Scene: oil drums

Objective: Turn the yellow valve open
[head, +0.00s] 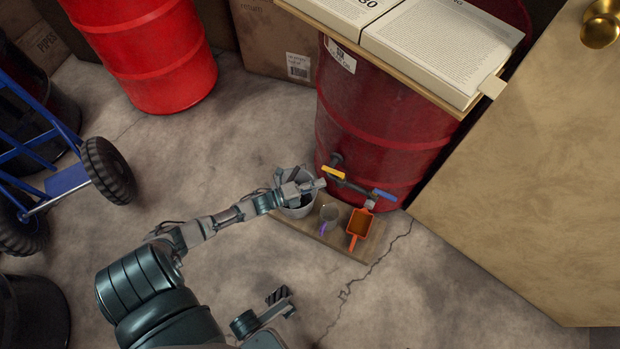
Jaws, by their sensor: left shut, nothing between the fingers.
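The yellow valve handle (334,173) sits on the pipe fitting low on the front of the dark red drum (375,125). A blue valve handle (384,195) is to its right on the same pipework. My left gripper (318,184) is shut and empty. Its fingertips appear just below and left of the yellow handle; I cannot tell whether they touch it. Part of what looks like my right gripper (278,297) shows at the bottom centre, away from the valve; its jaw state is unclear.
An open book (440,45) lies above the drum. A blue hand truck (66,180) stands left, a tan panel (530,180) right. Floor between is clear.

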